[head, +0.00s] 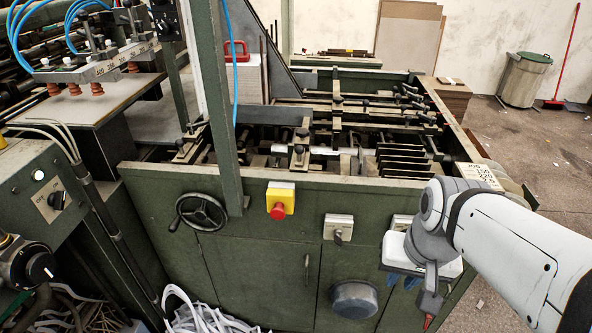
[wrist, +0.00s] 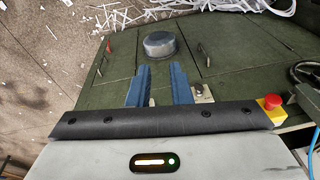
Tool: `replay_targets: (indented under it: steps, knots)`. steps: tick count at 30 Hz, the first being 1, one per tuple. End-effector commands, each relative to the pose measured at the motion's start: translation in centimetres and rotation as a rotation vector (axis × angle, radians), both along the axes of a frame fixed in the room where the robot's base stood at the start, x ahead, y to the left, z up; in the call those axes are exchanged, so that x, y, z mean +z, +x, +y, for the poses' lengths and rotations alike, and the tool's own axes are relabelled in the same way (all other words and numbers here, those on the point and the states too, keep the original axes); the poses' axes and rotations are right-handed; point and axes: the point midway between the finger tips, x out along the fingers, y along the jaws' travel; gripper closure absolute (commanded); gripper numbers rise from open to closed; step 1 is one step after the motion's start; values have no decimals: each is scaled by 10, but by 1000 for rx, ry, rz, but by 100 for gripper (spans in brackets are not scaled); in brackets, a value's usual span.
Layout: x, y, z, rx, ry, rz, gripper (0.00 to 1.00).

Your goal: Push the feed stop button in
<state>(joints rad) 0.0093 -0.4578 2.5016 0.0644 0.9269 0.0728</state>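The feed stop button is most likely the red mushroom button (head: 278,212) on a yellow box (head: 287,196) on the front of the green machine. It stands out from the box; I cannot tell whether it is pushed in. In the wrist view the red button (wrist: 270,103) shows at the right edge, beside the gripper body. My gripper (head: 401,281) is to the right of the button and lower in the head view, by the machine front. In the wrist view its two blue fingers (wrist: 161,70) are apart with nothing between them.
A handwheel (head: 201,212) is left of the yellow box. A rotary switch (head: 338,229) is to its right, with a round grey cover (head: 354,299) below. A control panel with a knob (head: 57,200) stands at far left. Free floor (head: 560,170) lies at the right.

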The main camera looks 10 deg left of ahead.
Motion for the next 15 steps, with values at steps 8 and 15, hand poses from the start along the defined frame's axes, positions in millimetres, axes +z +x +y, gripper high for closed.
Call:
replay_targets:
  steps: [8,15]
  knots:
    - [-56,-13,58,-656,357,440,100]
    - [-74,1,113,-1312,583,977,100]
